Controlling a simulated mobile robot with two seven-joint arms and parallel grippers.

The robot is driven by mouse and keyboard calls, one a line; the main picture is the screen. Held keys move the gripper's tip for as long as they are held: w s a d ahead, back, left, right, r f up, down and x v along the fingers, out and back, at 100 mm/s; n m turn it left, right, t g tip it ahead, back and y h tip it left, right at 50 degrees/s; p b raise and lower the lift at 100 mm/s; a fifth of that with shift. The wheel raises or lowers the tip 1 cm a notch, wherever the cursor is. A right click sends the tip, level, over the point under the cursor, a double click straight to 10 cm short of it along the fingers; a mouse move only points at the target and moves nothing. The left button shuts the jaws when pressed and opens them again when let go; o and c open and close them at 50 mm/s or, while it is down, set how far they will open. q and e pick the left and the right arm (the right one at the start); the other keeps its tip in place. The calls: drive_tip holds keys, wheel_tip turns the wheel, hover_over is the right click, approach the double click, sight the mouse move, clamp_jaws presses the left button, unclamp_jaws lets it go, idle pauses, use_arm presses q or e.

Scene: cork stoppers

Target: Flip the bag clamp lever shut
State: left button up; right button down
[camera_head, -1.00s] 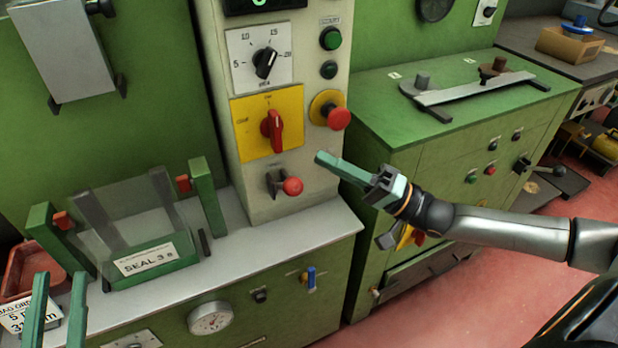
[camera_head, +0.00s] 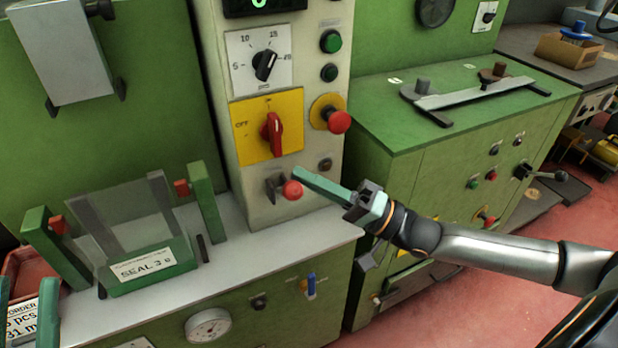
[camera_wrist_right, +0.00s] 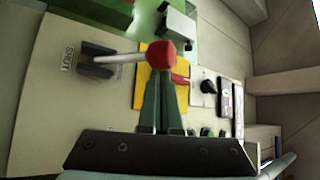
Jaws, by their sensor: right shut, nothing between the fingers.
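The clamp lever is a short rod with a red ball knob (camera_head: 292,190), on a dark bracket on the cream control column. In the right wrist view the knob (camera_wrist_right: 161,54) ends a pale rod from the bracket (camera_wrist_right: 97,60), beside a label reading SHUT. My right gripper (camera_head: 298,174) is shut and empty, its fingertips close by the knob's upper right. In the wrist view the fingers (camera_wrist_right: 160,82) lie together just below the knob; contact cannot be told. My left gripper (camera_head: 26,290) shows partly at the lower left, its fingers apart.
A red rotary switch (camera_head: 272,134) on a yellow plate and a red mushroom button (camera_head: 339,121) sit above the lever. A clear-fronted SEAL unit (camera_head: 150,262) stands left on the grey ledge (camera_head: 262,246). A green cabinet (camera_head: 440,180) stands right.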

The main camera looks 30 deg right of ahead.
use_arm(q)
drive_tip(key=shift+s+f+m+h+b, duration=0.2)
drive_tip(key=shift+s+m+h+b, duration=0.1)
drive_tip(key=shift+s+h+b, duration=0.25)
use_arm(e)
drive_tip(key=shift+s+f+n+y, duration=0.15)
drive_tip(key=shift+f+n+y, duration=0.1)
drive_tip(key=shift+n+y, duration=0.15)
use_arm(q)
drive_tip(key=shift+f, duration=0.15)
